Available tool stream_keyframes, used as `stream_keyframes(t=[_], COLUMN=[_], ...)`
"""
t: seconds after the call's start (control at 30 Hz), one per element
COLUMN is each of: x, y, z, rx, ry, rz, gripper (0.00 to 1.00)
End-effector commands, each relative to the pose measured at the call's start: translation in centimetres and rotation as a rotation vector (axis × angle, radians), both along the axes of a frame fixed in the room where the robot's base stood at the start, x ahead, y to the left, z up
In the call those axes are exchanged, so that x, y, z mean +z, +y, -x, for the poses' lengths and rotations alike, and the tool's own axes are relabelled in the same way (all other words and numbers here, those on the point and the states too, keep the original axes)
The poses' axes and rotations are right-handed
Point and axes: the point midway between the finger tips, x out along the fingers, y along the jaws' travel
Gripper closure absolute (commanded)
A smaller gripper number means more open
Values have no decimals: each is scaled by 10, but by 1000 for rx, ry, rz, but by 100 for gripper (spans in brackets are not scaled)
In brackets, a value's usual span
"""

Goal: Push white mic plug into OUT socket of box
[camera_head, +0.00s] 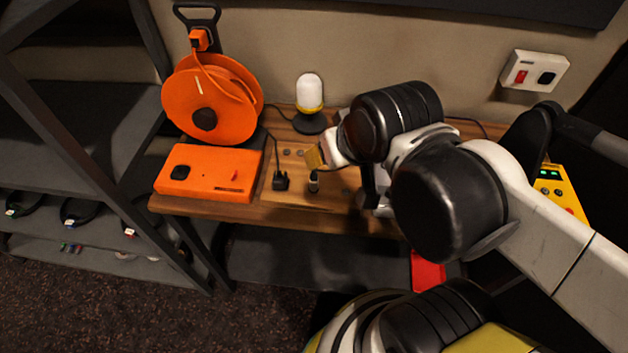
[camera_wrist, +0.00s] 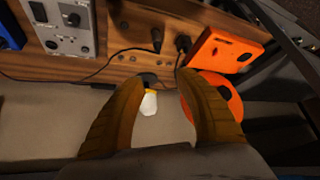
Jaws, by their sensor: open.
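The white mic (camera_head: 310,92), with a yellow band and round black base, stands at the back of the desk; it also shows between my fingers in the wrist view (camera_wrist: 149,103). Two black plugs are on the desk: one with a cable (camera_head: 280,181), beside the orange box (camera_head: 210,172), and one farther right (camera_head: 313,182). I cannot tell which belongs to the white mic. In the wrist view a grey box (camera_wrist: 62,28) with knobs sits upper left; its socket labels are unreadable. My gripper (camera_head: 317,157) is open and empty above the desk, its tan fingers (camera_wrist: 158,82) apart.
An orange reel (camera_head: 212,98) stands behind the orange box. Thin cables cross the wooden desk (camera_head: 255,213). A wall plate (camera_head: 535,71) is at the upper right, and a dark shelf rack (camera_head: 75,140) stands left. My arm hides the desk's right part.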

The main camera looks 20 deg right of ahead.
Motion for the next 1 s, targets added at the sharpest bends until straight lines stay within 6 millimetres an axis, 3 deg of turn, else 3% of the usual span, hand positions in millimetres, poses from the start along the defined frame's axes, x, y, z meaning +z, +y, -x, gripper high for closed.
stream_keyframes(t=[0.33, 0.7, 1.0], x=[-12, -61, -90], y=[0, -1, -1], z=[-35, -66, -72], rx=[-157, -377, -475], ry=[215, 474, 581], rz=[-84, -142, -150], gripper=[59, 59, 59])
